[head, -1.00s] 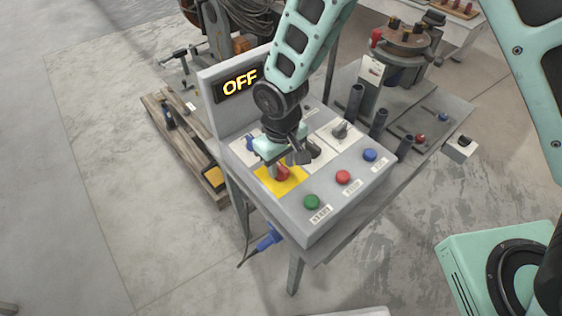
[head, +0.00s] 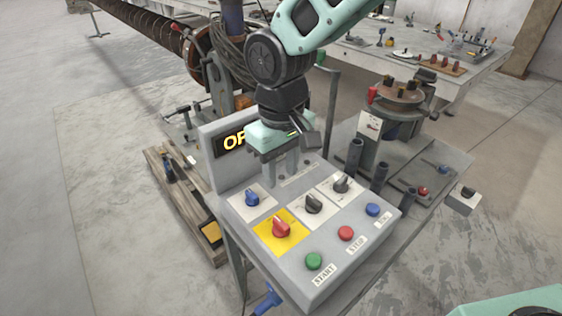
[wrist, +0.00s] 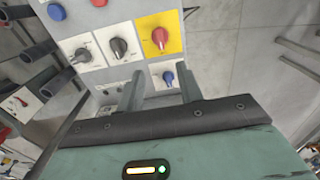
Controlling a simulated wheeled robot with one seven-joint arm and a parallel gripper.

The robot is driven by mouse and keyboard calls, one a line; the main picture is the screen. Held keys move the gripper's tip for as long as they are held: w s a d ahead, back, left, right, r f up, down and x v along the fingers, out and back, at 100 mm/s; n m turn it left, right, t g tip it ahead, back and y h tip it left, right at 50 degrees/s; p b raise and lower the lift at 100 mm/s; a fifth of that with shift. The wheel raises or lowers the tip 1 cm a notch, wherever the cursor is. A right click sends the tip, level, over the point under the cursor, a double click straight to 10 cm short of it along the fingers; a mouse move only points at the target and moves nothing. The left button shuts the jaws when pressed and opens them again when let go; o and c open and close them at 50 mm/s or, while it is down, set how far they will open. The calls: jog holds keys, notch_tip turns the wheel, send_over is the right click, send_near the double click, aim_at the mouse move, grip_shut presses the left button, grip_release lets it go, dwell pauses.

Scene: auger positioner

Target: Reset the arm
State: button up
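The arm is my own; its teal gripper (head: 287,170) hovers over the back part of a grey control box (head: 330,270), behind the knobs. In the wrist view my gripper (wrist: 160,85) has its two fingers well apart with nothing held between them. A red knob (head: 281,229) sits on a yellow plate in the head view, clear of the fingers; it also shows in the wrist view (wrist: 160,38). A blue knob (head: 252,197) and two dark knobs (head: 314,204) (head: 341,184) sit on white plates. The lit display (head: 232,141) is partly hidden by my gripper.
Green START (head: 314,261), red STOP (head: 346,233) and blue (head: 373,209) buttons line the box front. Dark upright posts (head: 355,156) and a machine with a round top (head: 398,90) stand at right. A wooden pallet (head: 185,205) lies left on open floor.

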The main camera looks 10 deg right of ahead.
jog(key=shift+r, duration=1)
jog(key=s+d, duration=0.5)
jog(key=s, duration=0.4)
jog(key=s+d, duration=0.4)
jog(key=s, duration=0.4)
jog(key=shift+s+d+r+n+y, duration=0.15)
jog(key=shift+s+d+n+y, duration=0.15)
jog(key=shift+s+d+n, duration=0.1)
